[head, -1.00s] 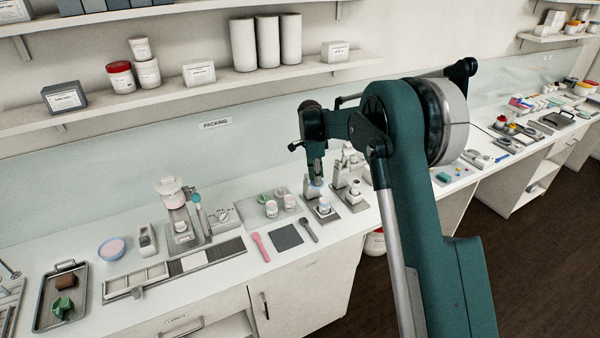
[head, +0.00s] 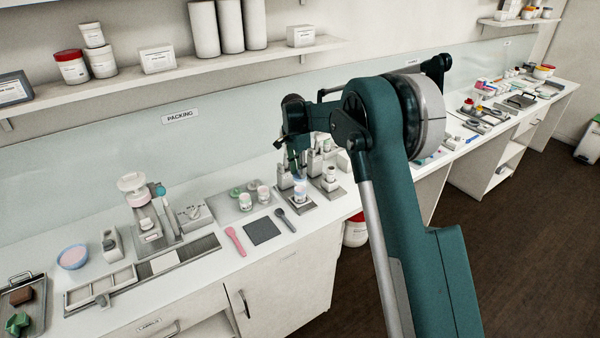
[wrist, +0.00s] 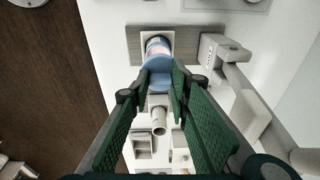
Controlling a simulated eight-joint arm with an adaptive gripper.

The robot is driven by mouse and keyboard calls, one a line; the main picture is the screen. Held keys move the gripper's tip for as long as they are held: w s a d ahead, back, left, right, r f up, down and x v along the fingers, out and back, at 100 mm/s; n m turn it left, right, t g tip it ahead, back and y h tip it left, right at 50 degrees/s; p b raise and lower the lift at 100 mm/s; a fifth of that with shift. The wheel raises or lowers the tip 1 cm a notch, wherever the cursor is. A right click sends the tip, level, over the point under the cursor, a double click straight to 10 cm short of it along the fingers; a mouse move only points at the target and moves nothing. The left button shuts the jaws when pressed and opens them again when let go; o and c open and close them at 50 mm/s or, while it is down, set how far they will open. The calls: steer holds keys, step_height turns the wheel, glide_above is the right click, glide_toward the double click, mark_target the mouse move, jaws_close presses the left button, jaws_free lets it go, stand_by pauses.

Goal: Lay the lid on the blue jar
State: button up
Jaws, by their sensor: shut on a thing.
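My gripper (wrist: 160,88) is shut on the blue lid (wrist: 157,75), a pale blue disc between the green fingertips in the wrist view. The blue jar (wrist: 157,46), with a blue and pink band, stands on a grey plate just beyond the lid, which overlaps part of it in that view. In the head view my gripper (head: 298,170) is over the jar (head: 299,197), with the lid (head: 299,181) just above the jar's top. I cannot tell whether lid and jar touch.
A grey stand (head: 284,176) is close behind the jar, with another device (head: 330,180) to its right. Two small jars (head: 254,197) stand on a tray to the left. A dark mat (head: 262,231), a pink scoop (head: 235,241) and a grey scoop (head: 285,220) lie in front.

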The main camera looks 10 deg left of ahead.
mark_target(300, 180)
steer(key=shift+f, duration=0.2)
stand_by(0.3)
steer(key=shift+f+b, duration=0.45)
steer(key=shift+f, duration=1.8)
steer(key=shift+d, duration=0.1)
steer(key=shift+f+b, duration=0.55)
steer(key=shift+b, duration=0.7)
stand_by(1.5)
stand_by(0.4)
steer(key=o, duration=1.3)
steer(key=shift+r, duration=0.2)
steer(key=shift+r+p, duration=0.75)
steer(key=shift+r, duration=2.55)
